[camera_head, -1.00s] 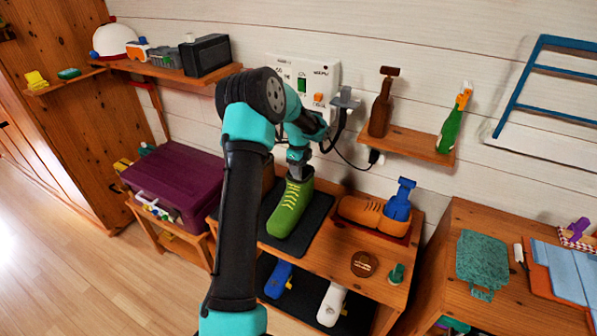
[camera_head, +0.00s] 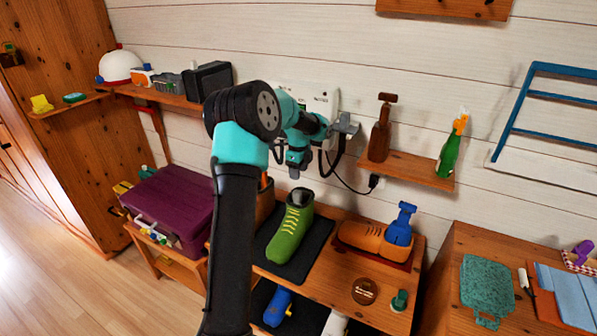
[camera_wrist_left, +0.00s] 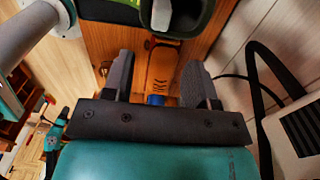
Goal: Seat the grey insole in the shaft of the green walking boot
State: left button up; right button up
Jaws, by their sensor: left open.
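The green walking boot (camera_head: 288,228) stands upright on a dark mat on the wooden bench, yellow laces facing the front. A grey piece (camera_head: 300,197), apparently the insole, shows in the mouth of its shaft; how deep it sits is hidden. In the left wrist view the boot's green rim with a grey inside (camera_wrist_left: 190,18) is at the top edge, partly cut off. My left gripper (camera_head: 299,173) is above the shaft, apart from the boot. In the left wrist view its jaws (camera_wrist_left: 159,85) are spread and empty. My right gripper is out of view.
An orange shoe (camera_head: 362,238) with a blue piece in it stands right of the boot. A brown round tin (camera_head: 365,291) and a small green item (camera_head: 399,300) lie in front. A wall box with cables (camera_head: 318,102) is behind my gripper. A purple case (camera_head: 172,205) is left.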

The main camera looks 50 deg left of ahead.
pick_arm(q)
jog(key=s+d+f+n+h, duration=0.3)
jog(key=d+f+n, duration=0.4)
jog(key=d+f, duration=1.65)
jog(key=s+d+f+n, duration=0.1)
jog(key=s+d, duration=0.1)
jog(key=d, duration=0.2)
jog(key=s+d+f+n, duration=0.1)
jog(key=s+d+n, duration=0.1)
jog(key=s+d, duration=0.1)
jog(key=s+d+f+n, duration=0.1)
jog(key=s+d+f, duration=0.1)
jog(key=s+d, duration=0.1)
jog(key=shift+s+d+f+n+t+h, duration=0.1)
jog(key=shift+d+n+t+h, duration=0.25)
jog(key=shift+d, duration=0.5)
jog(key=s+d+f+n, duration=0.1)
jog(key=s+d+n, duration=0.3)
jog(key=s, duration=0.4)
jog(key=shift+s+d+f, duration=0.3)
jog(key=shift+s+d, duration=0.05)
jog(key=shift+d, duration=0.3)
